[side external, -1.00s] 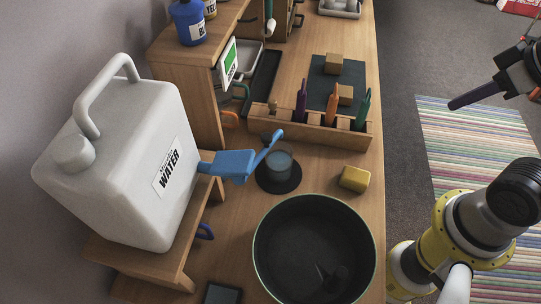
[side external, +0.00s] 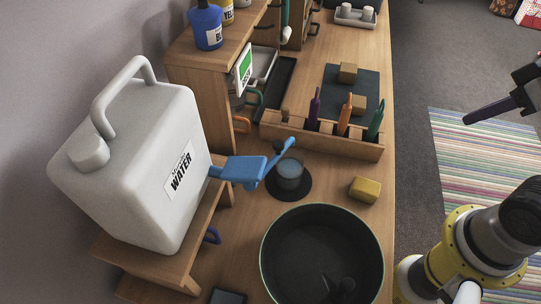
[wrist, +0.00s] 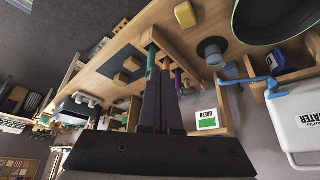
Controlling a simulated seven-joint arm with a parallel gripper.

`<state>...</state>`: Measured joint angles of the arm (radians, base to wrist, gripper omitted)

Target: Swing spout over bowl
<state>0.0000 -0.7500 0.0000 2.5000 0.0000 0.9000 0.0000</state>
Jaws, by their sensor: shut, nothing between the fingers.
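A white water jug (side external: 135,165) stands on a wooden stand at the left in the side view. Its blue spout (side external: 243,169) points right, with a thin raised lever at its end, over a glass on a round dark coaster. The dark bowl (side external: 290,240) sits below and right of the spout on the table; the spout is not over it. In the wrist view the spout (wrist: 262,81), bowl (wrist: 275,32) and jug (wrist: 297,128) show at the right. My gripper (side external: 468,119) is shut and empty, off the table's right side; its fingers (wrist: 161,75) fill the wrist view's middle.
A wooden rack (side external: 325,142) with colored tools stands behind the glass (side external: 289,172). A yellow block (side external: 365,189) lies right of the glass. A shelf (side external: 200,75) with bottles is at the back left.

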